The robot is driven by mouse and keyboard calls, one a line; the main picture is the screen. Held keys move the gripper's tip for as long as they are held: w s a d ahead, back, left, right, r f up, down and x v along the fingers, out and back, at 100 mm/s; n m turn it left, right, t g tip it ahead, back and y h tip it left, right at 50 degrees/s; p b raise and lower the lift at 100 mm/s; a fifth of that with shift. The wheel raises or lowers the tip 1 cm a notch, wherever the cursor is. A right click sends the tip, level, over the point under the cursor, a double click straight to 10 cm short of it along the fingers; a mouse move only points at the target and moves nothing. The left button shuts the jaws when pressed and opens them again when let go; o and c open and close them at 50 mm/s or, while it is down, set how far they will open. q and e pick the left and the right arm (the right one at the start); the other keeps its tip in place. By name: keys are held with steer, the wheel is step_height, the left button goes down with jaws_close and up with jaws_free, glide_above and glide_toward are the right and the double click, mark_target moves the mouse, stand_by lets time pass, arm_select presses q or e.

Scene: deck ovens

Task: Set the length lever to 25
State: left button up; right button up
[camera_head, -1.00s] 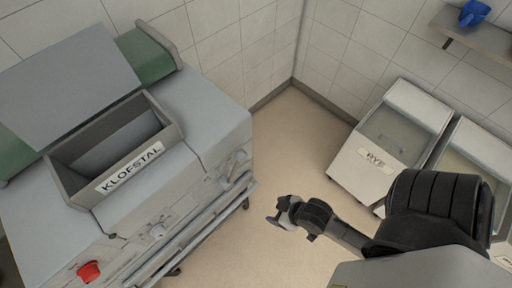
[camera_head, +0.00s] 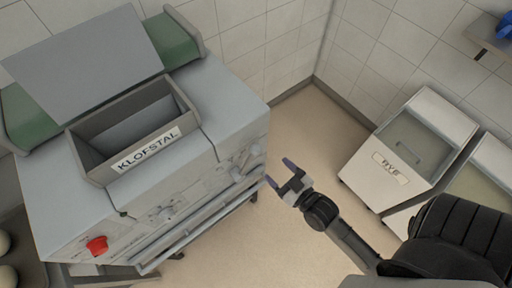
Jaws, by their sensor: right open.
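The grey machine (camera_head: 236,98) stands on the left, with an open hopper labelled KLOFSTAL (camera_head: 150,150) on top. Its front panel carries small controls: a light knob (camera_head: 165,214) and, near the panel's right end, a lever-like part (camera_head: 241,160). The scale markings are too small to read, so I cannot tell which setting the lever has. My right gripper (camera_head: 281,176) is open and empty, to the right of the machine's right end and apart from it. My left gripper is out of view.
A red button (camera_head: 97,245) is on the panel's left. Pale round pieces (camera_head: 6,276) lie at the lower left edge. A white bin labelled RYE (camera_head: 372,180) and another bin (camera_head: 484,178) stand on the right. A shelf (camera_head: 490,36) holds a blue object. The floor (camera_head: 312,128) between is clear.

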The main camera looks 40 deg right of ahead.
mark_target(256, 149)
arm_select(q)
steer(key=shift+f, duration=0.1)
arm_select(e)
steer(key=w, duration=1)
steer(key=shift+w+d, duration=0.2)
steer(key=shift+c, duration=0.4)
